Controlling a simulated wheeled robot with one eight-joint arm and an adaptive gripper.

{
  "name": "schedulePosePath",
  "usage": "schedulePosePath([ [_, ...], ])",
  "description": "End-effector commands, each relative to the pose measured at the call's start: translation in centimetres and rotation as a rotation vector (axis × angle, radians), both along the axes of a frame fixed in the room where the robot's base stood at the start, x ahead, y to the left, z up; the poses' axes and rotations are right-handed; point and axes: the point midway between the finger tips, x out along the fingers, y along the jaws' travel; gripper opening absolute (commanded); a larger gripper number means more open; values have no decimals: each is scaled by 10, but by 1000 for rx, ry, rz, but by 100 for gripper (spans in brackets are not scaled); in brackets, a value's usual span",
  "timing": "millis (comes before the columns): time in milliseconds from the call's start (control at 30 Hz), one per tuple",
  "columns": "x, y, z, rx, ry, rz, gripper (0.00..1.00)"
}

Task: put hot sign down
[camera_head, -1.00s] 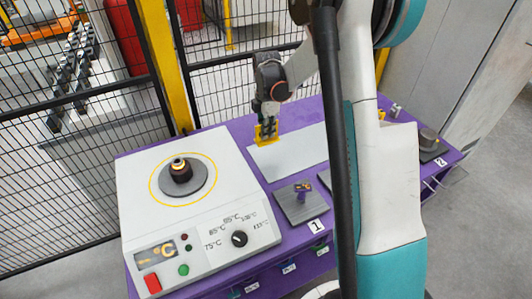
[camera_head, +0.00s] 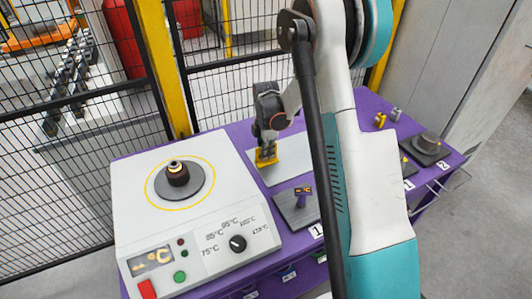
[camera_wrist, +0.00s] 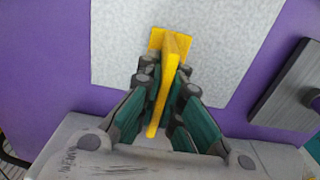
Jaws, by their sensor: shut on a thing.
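The hot sign is a small yellow piece (camera_head: 265,160) with an upright part and a flat foot. In the wrist view the yellow sign (camera_wrist: 167,80) stands between my fingers. My gripper (camera_head: 267,148) is shut on it, and it also shows in the wrist view (camera_wrist: 163,95). The sign is over the light grey mat (camera_head: 300,145) on the purple table, near the mat's left end. I cannot tell if its foot touches the mat. The sign's face is hidden from these views.
A white heater box (camera_head: 190,210) with a dark ringed part (camera_head: 177,174) on its top stands at left. A grey plate with a purple handled tool (camera_head: 301,197) is in front of the mat. A dark round part (camera_head: 427,142) sits at right. A mesh fence (camera_head: 70,150) stands behind.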

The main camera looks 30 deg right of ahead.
Motion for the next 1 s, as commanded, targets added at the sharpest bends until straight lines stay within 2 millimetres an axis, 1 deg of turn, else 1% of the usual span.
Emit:
schedulePosePath([
  [100,0,0,-4,0,0,0,0],
  [133,0,0,-3,0,0,0,13],
  [200,0,0,-3,0,0,0,26],
  [500,0,0,-2,0,0,0,26],
  [633,0,0,3,0,0,0,26],
  [767,0,0,22,0,0,0,26],
  [1000,0,0,73,0,0,0,26],
])
